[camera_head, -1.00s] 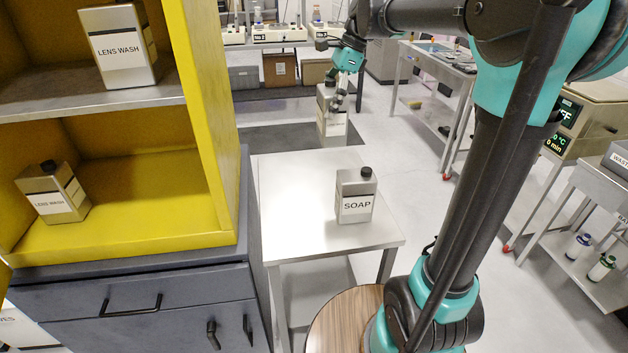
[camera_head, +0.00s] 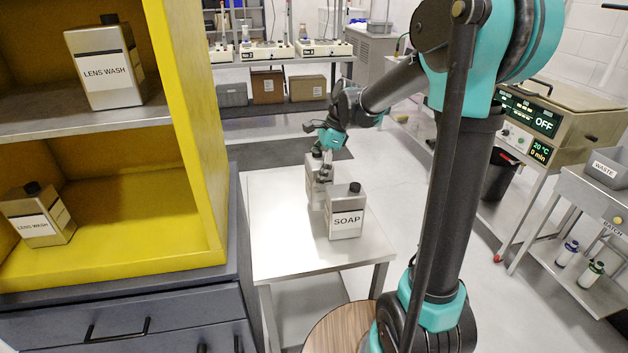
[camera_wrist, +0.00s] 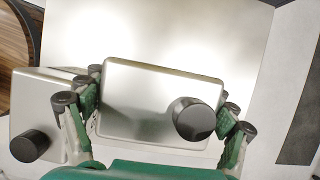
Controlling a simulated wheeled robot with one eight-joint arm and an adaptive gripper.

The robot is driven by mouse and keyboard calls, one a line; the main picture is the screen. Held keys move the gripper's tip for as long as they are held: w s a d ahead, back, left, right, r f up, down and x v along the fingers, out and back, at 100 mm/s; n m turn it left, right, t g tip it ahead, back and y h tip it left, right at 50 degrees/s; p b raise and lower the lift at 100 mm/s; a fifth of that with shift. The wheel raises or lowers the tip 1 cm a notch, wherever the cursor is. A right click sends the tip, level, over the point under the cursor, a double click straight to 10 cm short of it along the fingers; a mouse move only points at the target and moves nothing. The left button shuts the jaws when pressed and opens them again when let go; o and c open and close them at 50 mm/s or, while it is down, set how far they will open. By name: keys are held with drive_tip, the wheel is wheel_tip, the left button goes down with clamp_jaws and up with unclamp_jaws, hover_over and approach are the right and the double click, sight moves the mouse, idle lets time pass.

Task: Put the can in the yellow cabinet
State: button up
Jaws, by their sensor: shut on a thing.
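My gripper (camera_head: 324,172) is shut on a silver can (camera_head: 314,190) with a black cap and a white label. In the wrist view the gripper's fingers (camera_wrist: 160,104) clasp the held can (camera_wrist: 150,95) on both sides. The held can is upright just behind and left of the SOAP can (camera_head: 346,213), which partly hides it. I cannot tell whether its base touches the table. The SOAP can also shows at left in the wrist view (camera_wrist: 60,100). The yellow cabinet (camera_head: 190,130) stands open at left, with one LENS WASH can on each visible shelf.
The small metal table (camera_head: 275,240) has free room at left and front. The upper LENS WASH can (camera_head: 105,68) and lower LENS WASH can (camera_head: 40,216) occupy the shelves. The lower shelf (camera_head: 140,232) is clear on its right. A wall (camera_head: 200,150) borders the opening.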

sight(308, 193)
drive_tip(key=shift+f, duration=1.4)
drive_tip(key=o, duration=1.4)
drive_tip(key=shift+f, duration=0.15)
drive_tip(key=o, duration=0.3)
